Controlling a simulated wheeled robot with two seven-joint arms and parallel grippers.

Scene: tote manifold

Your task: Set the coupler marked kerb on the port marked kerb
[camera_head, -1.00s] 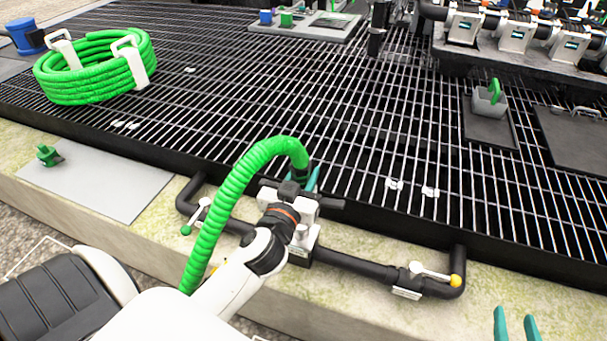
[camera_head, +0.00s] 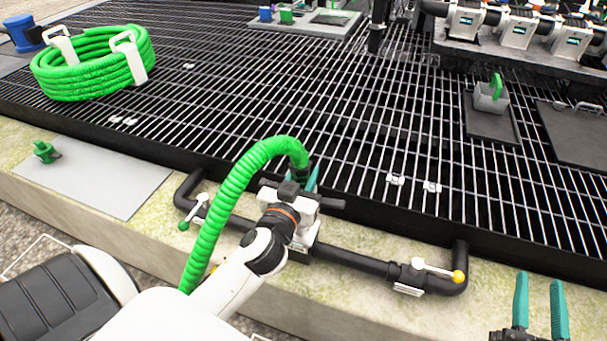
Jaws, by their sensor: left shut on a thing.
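A green ribbed hose (camera_head: 232,196) rises from the lower left and arches over to my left gripper (camera_head: 312,180). My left gripper's teal fingers are shut on the dark coupler (camera_head: 307,167) at the hose end, which is mostly hidden. The gripper is above the middle of a black pipe manifold (camera_head: 350,258). The wrist hides the manifold's middle, so I cannot tell whether the coupler touches a port. No kerb marking can be read. My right gripper (camera_head: 540,302) is at the lower right, its teal fingers upright, apart and empty.
The manifold has a green-tipped valve lever (camera_head: 194,211) at left and a yellow-tipped lever (camera_head: 438,270) at right. A green hose coil (camera_head: 92,70) lies on the grating (camera_head: 250,95). A small green fitting (camera_head: 45,152) sits by a grey plate (camera_head: 95,180).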

